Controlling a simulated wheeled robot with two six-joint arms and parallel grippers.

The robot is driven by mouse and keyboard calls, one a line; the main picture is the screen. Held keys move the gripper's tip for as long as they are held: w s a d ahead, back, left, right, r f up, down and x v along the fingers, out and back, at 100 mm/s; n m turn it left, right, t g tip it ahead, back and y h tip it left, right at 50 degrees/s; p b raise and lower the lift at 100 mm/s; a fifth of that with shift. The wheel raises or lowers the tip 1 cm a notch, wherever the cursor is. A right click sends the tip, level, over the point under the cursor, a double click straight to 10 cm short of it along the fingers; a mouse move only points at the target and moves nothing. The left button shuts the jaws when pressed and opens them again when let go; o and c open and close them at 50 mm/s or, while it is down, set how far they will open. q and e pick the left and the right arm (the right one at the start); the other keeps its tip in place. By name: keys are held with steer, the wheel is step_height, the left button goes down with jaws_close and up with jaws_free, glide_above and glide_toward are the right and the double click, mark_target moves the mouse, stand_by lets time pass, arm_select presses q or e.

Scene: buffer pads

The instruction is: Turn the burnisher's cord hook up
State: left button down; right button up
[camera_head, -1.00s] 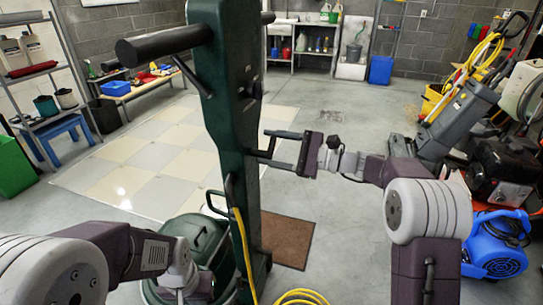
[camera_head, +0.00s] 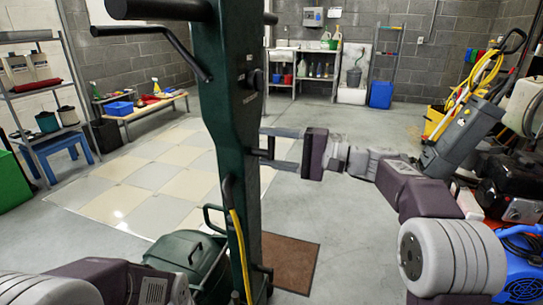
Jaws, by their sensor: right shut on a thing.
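The burnisher is a dark green machine whose tall column (camera_head: 222,100) stands in the middle. A black handlebar (camera_head: 160,9) is at its top, and its green body (camera_head: 188,258) is low behind the column. The cord hook (camera_head: 262,153) is a small dark piece on the column's right side, mostly hidden by my gripper; which way it points is hard to tell. My right gripper (camera_head: 272,150) comes from the right and is shut on it. My left arm shows at the bottom left, but its fingers are out of view.
A yellow cord (camera_head: 239,255) hangs down the column. A brown mat (camera_head: 290,262) lies on the floor behind it. A blue blower (camera_head: 522,268) and other machines crowd the right. Shelves stand at the left (camera_head: 45,95). The tiled floor in the middle is clear.

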steer(key=shift+f+n, duration=0.1)
steer(key=shift+n, duration=0.2)
steer(key=shift+b, duration=0.3)
steer(key=o, duration=1.4)
steer(key=shift+c, duration=0.2)
steer(key=p+v, duration=0.3)
steer(key=v, duration=0.6)
